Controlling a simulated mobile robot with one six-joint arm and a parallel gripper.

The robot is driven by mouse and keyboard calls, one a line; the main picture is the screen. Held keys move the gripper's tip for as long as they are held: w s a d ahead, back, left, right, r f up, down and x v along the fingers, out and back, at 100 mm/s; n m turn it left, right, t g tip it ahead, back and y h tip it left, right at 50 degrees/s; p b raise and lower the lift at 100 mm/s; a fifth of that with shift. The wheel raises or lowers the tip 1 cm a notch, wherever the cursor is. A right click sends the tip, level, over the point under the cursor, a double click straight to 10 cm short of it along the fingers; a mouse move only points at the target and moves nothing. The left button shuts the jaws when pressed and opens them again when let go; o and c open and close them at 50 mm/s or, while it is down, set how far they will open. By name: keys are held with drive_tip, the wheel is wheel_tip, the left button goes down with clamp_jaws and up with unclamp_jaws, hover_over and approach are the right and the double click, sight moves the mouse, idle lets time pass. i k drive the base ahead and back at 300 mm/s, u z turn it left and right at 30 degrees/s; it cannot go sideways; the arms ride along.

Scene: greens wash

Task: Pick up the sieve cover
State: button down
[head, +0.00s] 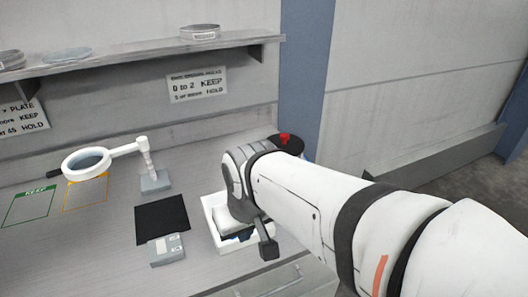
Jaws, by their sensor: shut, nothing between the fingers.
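I cannot tell for certain which thing is the sieve cover. A dark round disc with a red knob (286,139) sits at the back right of the counter, partly hidden behind my arm. Shallow round dishes stand on the shelf: a labelled one (201,32) at the right and a glassy one (67,55) further left. My gripper (268,249) shows only in part, as a dark end hanging low at the right front of the white tray. It is shut and empty, apart from the disc and well below the shelf.
A white tray (213,208) with things in it lies under my wrist. A ring magnifier (86,163) on a stand, a black mat (161,219) and a grey box (166,250) stand left of it. The shelf (140,48) overhangs the back. The front left counter is clear.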

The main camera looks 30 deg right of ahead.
sight(293, 144)
drive_tip(key=z, duration=0.1)
drive_tip(key=k, duration=0.5)
drive_tip(key=u, duration=1.05)
drive_tip(key=k, duration=1.05)
drive_tip(key=z, duration=1.35)
drive_tip(key=i, duration=1.1)
drive_tip(key=z, duration=0.05)
